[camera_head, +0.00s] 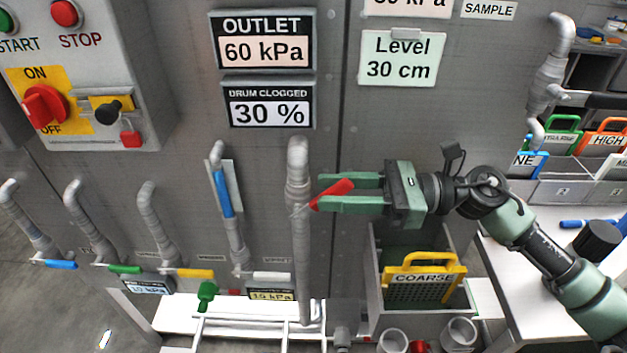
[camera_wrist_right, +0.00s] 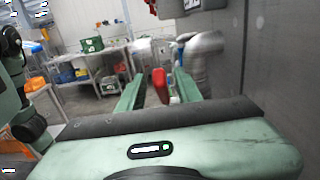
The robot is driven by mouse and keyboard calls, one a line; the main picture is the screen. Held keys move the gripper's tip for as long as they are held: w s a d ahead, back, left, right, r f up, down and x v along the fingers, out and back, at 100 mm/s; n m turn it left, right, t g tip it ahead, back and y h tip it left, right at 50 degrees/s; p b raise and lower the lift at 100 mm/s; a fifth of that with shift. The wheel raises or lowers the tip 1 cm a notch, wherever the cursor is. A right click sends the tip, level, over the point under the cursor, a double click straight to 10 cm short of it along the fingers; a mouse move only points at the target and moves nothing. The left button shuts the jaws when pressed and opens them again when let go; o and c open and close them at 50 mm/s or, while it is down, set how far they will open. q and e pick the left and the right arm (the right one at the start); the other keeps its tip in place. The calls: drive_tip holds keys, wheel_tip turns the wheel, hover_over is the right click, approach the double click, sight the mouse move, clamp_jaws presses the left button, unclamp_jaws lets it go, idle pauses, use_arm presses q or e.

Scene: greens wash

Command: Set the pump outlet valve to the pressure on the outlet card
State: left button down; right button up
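The red valve handle (camera_head: 332,194) sits on a grey vertical pipe (camera_head: 299,230) and points up and to the right. My right gripper (camera_head: 322,194) reaches in from the right with its fingers above and below the handle. In the right wrist view the red handle (camera_wrist_right: 160,84) stands between the two spread fingers, with gaps at both sides. The OUTLET display (camera_head: 262,40) reads 60 kPa. A pale card (camera_head: 408,7) at the top edge is cut off; it ends in "0 kPa" and its first digit is unclear. My left gripper is not in view.
The DRUM CLOGGED display (camera_head: 268,102) reads 30 %. A Level card (camera_head: 401,58) reads 30 cm. Another pipe with a blue handle (camera_head: 222,194) stands left. A yellow COARSE basket (camera_head: 423,272) sits in a bin below my gripper. A white table (camera_head: 530,285) is at right.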

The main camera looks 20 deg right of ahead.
sight(328, 190)
drive_tip(key=shift+p+x, duration=0.55)
drive_tip(key=shift+x, duration=1.35)
drive_tip(key=shift+w, duration=0.1)
drive_tip(key=shift+d, duration=0.1)
clamp_jaws()
drive_tip(key=shift+r, duration=0.1)
